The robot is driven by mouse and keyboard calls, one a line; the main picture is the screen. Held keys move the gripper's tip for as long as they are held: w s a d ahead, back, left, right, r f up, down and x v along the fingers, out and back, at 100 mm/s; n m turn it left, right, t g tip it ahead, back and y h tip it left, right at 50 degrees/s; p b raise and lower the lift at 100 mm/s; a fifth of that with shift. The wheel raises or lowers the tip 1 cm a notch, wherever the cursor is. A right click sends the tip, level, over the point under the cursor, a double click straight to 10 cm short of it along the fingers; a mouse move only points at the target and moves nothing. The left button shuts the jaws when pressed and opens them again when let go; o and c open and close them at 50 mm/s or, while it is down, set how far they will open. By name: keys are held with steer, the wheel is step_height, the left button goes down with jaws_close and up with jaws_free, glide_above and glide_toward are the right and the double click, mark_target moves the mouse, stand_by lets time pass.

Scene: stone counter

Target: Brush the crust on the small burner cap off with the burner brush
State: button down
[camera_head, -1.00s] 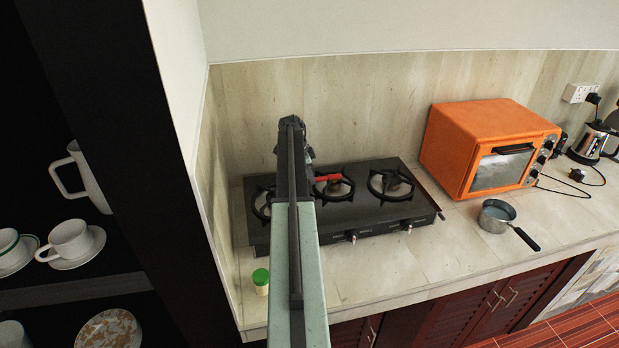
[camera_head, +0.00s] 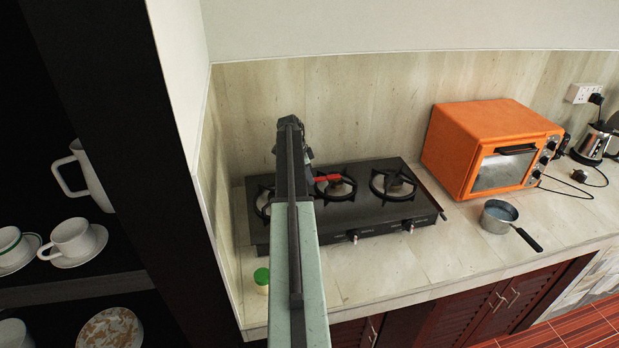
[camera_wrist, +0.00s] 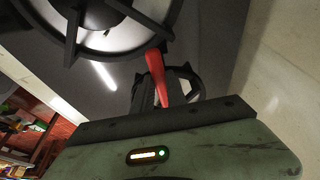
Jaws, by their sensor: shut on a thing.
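The burner brush shows as a red handle (camera_head: 327,179) over the middle of the black gas stove (camera_head: 375,212). In the wrist view the red handle (camera_wrist: 155,72) stands between the jaws. My gripper (camera_wrist: 163,92) is shut on it. In the head view my arm hides most of the gripper. The brush's bristles cannot be made out. The middle burner (camera_head: 338,189) lies just under and beside the handle. In the wrist view a burner (camera_wrist: 103,20) with a dark cap and black pan support is close to the handle's upper end. I cannot make out crust on any cap.
The right burner (camera_head: 395,184) is clear; the left burner (camera_head: 263,203) is partly behind my arm. An orange oven (camera_head: 492,148) stands right of the stove. A small saucepan (camera_head: 497,218) and a green-lidded jar (camera_head: 262,280) stand on the counter.

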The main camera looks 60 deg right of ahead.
steer(key=shift+s+d, duration=0.7)
steer(key=shift+s, duration=0.15)
steer(key=shift+w+a, duration=0.1)
steer(key=shift+w+a, duration=0.65)
steer(key=shift+w, duration=0.2)
steer(key=shift+s+d, duration=0.1)
steer(key=shift+s+d, duration=0.65)
steer(key=shift+s, duration=0.25)
steer(key=shift+w, duration=0.1)
